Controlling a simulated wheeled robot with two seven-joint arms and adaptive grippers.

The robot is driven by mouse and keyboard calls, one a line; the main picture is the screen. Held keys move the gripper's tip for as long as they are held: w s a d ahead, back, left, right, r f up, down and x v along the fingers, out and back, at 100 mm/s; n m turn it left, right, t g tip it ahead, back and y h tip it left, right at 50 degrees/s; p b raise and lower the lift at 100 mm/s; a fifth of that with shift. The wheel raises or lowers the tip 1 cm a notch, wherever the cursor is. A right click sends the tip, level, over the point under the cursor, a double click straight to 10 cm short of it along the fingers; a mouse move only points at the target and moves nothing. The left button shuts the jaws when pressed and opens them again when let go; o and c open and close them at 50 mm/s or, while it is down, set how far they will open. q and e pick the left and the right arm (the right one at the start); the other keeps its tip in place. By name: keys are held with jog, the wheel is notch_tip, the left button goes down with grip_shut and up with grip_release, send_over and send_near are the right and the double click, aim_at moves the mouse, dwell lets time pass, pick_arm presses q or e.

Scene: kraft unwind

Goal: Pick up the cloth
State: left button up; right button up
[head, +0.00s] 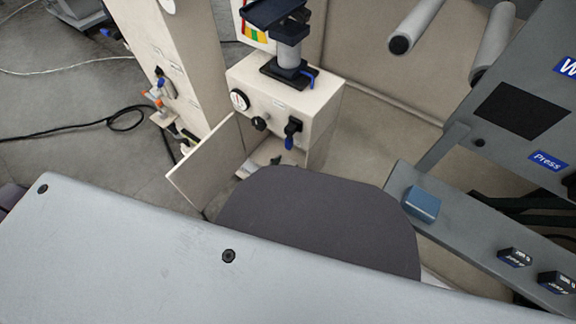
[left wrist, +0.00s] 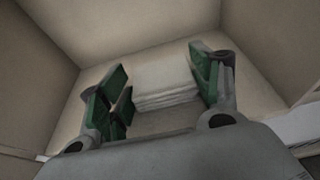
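A pale, folded stack that looks like cloth (left wrist: 165,78) lies inside a beige compartment in the left wrist view. Its layered edges face me. My left gripper (left wrist: 160,88) is open, with green-padded fingers on either side of the stack in the picture. The fingers seem to stand short of the stack or around its near edge; I cannot tell which. No contact is clear. In the head view my own dark grey arm part hides most of the low opening and the gripper. My right gripper is not in view.
A beige cabinet (head: 318,118) has a gauge and knobs on its front. Its door (head: 207,165) stands open at the left. A blue block (head: 422,204) rests on a grey ledge (head: 462,232) at right. Compartment walls (left wrist: 38,60) closely surround the left gripper.

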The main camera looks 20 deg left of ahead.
aim_at(284, 168)
pick_arm(q)
jog(key=shift+c, duration=0.8)
jog(key=shift+r, duration=0.1)
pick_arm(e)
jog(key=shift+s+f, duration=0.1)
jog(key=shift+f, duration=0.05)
pick_arm(q)
jog(key=shift+s+r, duration=0.1)
